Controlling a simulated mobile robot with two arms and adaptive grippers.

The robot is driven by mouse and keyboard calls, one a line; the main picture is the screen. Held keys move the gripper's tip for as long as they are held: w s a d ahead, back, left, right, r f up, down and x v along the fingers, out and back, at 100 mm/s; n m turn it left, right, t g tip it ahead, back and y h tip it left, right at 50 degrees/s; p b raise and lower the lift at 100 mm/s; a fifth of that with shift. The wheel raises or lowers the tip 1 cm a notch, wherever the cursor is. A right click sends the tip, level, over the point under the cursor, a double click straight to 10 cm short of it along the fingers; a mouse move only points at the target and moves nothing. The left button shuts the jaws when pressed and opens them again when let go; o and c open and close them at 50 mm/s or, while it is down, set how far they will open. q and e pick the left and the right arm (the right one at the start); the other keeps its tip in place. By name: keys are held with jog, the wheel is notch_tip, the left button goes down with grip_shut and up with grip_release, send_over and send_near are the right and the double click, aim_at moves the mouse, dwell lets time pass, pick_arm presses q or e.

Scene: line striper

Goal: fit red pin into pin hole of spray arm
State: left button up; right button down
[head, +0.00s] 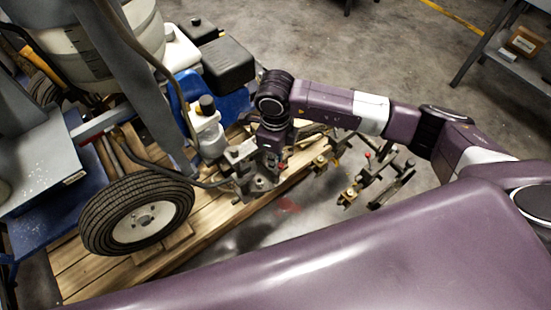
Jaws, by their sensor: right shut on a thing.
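My right gripper (258,178) points down beside the machine's front, at the right of the wheel. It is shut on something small. A small red spot (281,165) shows right at its fingers and looks like the red pin; most of it is hidden by the gripper. The spray arm (375,181), a dark metal bar assembly with brass-coloured nozzle parts, stands out to the right of the gripper over the floor. Another small red tip (368,156) shows on it. The pin hole is too small to make out. My left gripper is not in view.
The line striper's black tyre (137,214) stands on a wooden pallet (190,240) to the left. A white-and-black bottle-like part (207,125) and a hose are close to the gripper. A shelf with a box (523,42) is at top right. Open concrete floor lies behind my arm.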

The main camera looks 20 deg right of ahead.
jog(key=shift+f+b, duration=0.6)
jog(key=shift+f, duration=0.05)
jog(key=c, duration=1.6)
grip_release()
jog(key=shift+r+p, duration=1.65)
jog(key=shift+r, duration=0.85)
jog(key=shift+r+p, duration=0.6)
jog(key=shift+r, duration=0.45)
